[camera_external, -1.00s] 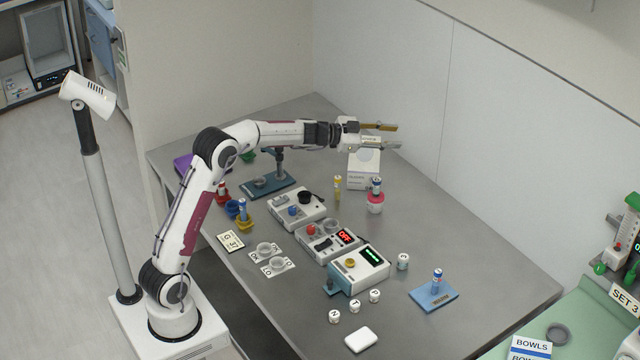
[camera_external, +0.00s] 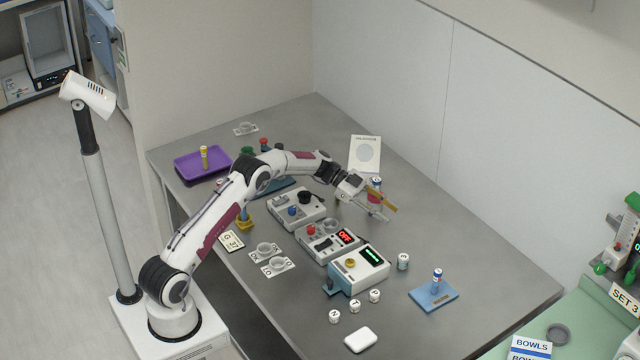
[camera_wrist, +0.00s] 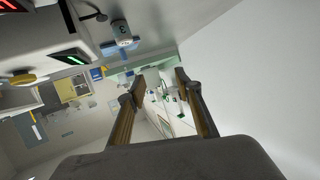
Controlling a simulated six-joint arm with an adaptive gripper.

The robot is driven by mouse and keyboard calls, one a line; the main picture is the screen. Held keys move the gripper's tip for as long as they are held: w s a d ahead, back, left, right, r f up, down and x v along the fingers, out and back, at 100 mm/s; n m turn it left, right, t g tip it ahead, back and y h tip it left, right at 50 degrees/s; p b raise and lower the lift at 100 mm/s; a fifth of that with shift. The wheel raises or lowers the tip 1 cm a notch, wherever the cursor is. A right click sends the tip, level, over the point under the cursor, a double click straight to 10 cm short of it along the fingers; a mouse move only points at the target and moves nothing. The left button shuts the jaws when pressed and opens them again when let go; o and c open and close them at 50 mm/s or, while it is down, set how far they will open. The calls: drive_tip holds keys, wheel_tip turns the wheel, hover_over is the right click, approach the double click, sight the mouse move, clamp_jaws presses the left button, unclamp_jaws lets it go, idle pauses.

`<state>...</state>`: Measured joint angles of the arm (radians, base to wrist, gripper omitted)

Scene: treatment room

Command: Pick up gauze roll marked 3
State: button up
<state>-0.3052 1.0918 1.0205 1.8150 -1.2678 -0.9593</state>
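Several small white rolls with dark marks stand on the grey table: one (camera_external: 403,261) right of the display box, and others in a row in front of it, left (camera_external: 334,316), middle (camera_external: 355,305) and right (camera_external: 374,295). Their numbers are too small to read surely, so I cannot tell which is marked 3. My gripper (camera_external: 386,211) is open and empty above the table, behind the lone roll and apart from it.
Boxes with a red display (camera_external: 345,237) and a green display (camera_external: 361,269) stand close to the rolls. A vial stands on a blue pad (camera_external: 447,299) at right. The right table edge area is clear.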

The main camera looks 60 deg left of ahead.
sight(400, 255)
drive_tip(key=s+f, duration=0.1)
drive_tip(key=f, duration=0.1)
drive_tip(key=s+f+g, duration=0.1)
drive_tip(key=f, duration=0.1)
drive_tip(key=s+f+g, duration=0.1)
drive_tip(key=s+f, duration=0.1)
drive_tip(key=shift+a+f+m+h, duration=0.2)
drive_tip(key=shift+m+h, duration=0.1)
drive_tip(key=shift+h, duration=0.1)
drive_tip(key=shift+w+d, duration=0.1)
drive_tip(key=shift+d, duration=0.05)
drive_tip(key=shift+x, duration=3.2)
drive_tip(key=shift+d+f, duration=0.1)
drive_tip(key=shift+s+x, duration=0.2)
drive_tip(key=shift+x, duration=1.1)
drive_tip(key=shift+s+x, duration=0.15)
drive_tip(key=shift+x, duration=1.1)
drive_tip(key=c, duration=0.6)
